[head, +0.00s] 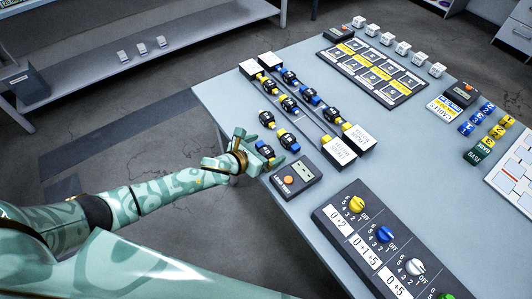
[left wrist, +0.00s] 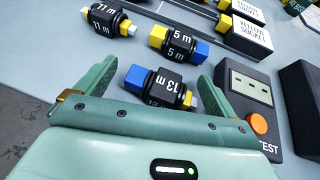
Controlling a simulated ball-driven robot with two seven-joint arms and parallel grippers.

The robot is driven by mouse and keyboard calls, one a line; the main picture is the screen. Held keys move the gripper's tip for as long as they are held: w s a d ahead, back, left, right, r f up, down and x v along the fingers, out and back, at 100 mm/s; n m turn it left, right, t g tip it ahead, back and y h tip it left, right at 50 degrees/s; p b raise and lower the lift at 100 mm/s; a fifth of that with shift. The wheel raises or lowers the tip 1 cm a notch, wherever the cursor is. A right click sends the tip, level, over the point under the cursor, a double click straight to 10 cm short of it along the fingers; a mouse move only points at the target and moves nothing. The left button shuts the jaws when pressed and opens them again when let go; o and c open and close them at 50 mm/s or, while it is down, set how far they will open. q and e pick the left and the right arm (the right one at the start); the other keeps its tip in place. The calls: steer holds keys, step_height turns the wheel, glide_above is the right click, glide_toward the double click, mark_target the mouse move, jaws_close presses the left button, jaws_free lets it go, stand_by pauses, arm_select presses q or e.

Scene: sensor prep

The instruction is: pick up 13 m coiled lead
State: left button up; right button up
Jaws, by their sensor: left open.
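The 13 m coiled lead (left wrist: 165,86) is black with a white "13 m" mark, a blue plug on its left end and a yellow plug on its right end in the left wrist view. In the head view the lead (head: 265,150) lies near the table's left edge, partly hidden by my left gripper. My left gripper (left wrist: 157,76) is open, with one finger on each side of the lead. In the head view the left gripper (head: 257,149) reaches over the table edge. I cannot tell whether the fingers touch the lead. My right gripper is not in view.
A 5 m lead (left wrist: 173,45) and an 11 m lead (left wrist: 107,22) lie just beyond. The tester box (head: 295,177) with an orange button stands close to the right finger. Socket strips (head: 340,150) lie beyond the leads, and a knob panel (head: 385,245) lies nearer me.

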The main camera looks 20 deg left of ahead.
arm_select(q)
steer(key=shift+w+f, duration=0.15)
steer(key=shift+c, duration=0.3)
steer(key=c, duration=0.9)
